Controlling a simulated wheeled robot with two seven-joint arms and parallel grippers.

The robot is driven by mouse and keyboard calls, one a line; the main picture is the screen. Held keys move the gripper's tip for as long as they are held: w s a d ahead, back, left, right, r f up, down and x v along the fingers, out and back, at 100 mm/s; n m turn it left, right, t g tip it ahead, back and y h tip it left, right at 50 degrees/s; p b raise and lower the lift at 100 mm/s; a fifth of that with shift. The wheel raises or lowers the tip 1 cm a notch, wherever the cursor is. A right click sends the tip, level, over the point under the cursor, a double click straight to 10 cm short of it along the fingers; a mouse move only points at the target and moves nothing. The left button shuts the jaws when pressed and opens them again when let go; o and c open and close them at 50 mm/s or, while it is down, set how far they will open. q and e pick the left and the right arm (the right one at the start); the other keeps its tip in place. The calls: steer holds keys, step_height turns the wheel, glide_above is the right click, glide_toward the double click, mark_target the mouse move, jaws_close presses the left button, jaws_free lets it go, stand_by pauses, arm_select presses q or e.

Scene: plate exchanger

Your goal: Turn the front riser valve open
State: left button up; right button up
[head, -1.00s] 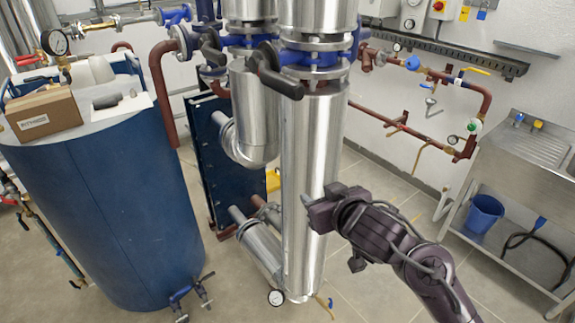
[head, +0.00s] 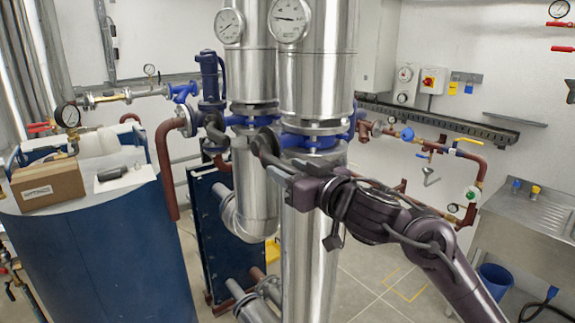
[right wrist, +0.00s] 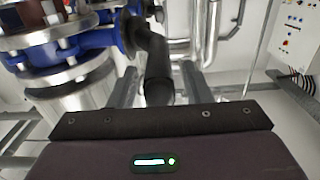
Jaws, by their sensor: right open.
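The front riser valve (head: 310,141) is a blue valve body clamped between steel flanges on the nearer metal riser. Its black lever (head: 268,143) sticks out toward me on the left side; its end is partly hidden by my right gripper (head: 280,166). The gripper is open, with its tip at the lever's end. In the right wrist view the blue valve (right wrist: 95,48) is at upper left. The black lever (right wrist: 156,68) runs down to the dark edge of the gripper. My left gripper is out of view.
A second riser (head: 252,70) with its own blue valve stands just left and behind. A blue tank (head: 95,250) with a cardboard box (head: 47,186) on top is at left. A steel sink (head: 535,215) is at right. Open floor lies between riser and sink.

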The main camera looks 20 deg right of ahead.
steer(key=shift+w+a, duration=0.15)
steer(key=shift+w, duration=0.2)
steer(key=shift+c, duration=0.5)
